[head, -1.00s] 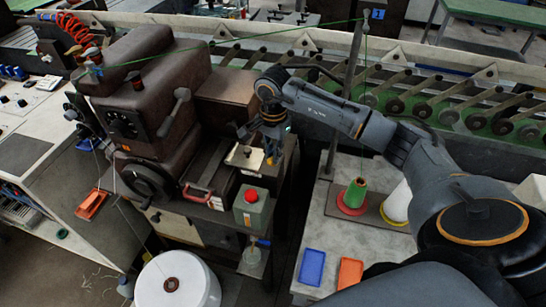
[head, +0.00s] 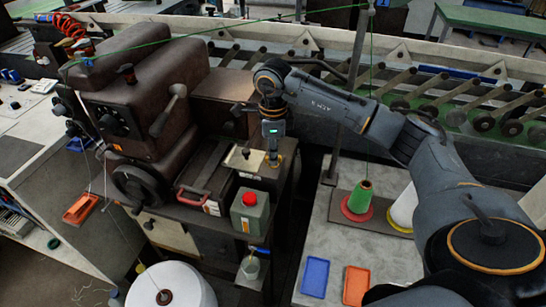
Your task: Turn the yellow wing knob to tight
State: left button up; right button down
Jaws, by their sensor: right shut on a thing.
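My right gripper (head: 274,158) points down at the right end of the machine's front ledge, beside a pale metal plate (head: 243,158). It is shut on what appears to be the yellow wing knob (head: 280,159), of which only a small yellowish patch shows at the fingertips. The fingers hide most of the knob, so I cannot tell its wing angle or how tight it is. My left gripper is not in view.
A green box with a red button (head: 249,203) stands just in front of the gripper. The brown sewing machine head (head: 145,95) rises to the left. A side table with a green thread cone (head: 360,196) and blue (head: 314,277) and orange trays (head: 356,285) is at right.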

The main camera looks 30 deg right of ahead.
jog(key=shift+f+m+b, duration=0.1)
jog(key=shift+m+b, duration=0.35)
jog(key=shift+m, duration=1.25)
jog(key=c, duration=1.4)
grip_release()
jog(key=shift+r, duration=0.5)
notch_tip(320, 180, up, 11)
jog(key=shift+r, duration=0.1)
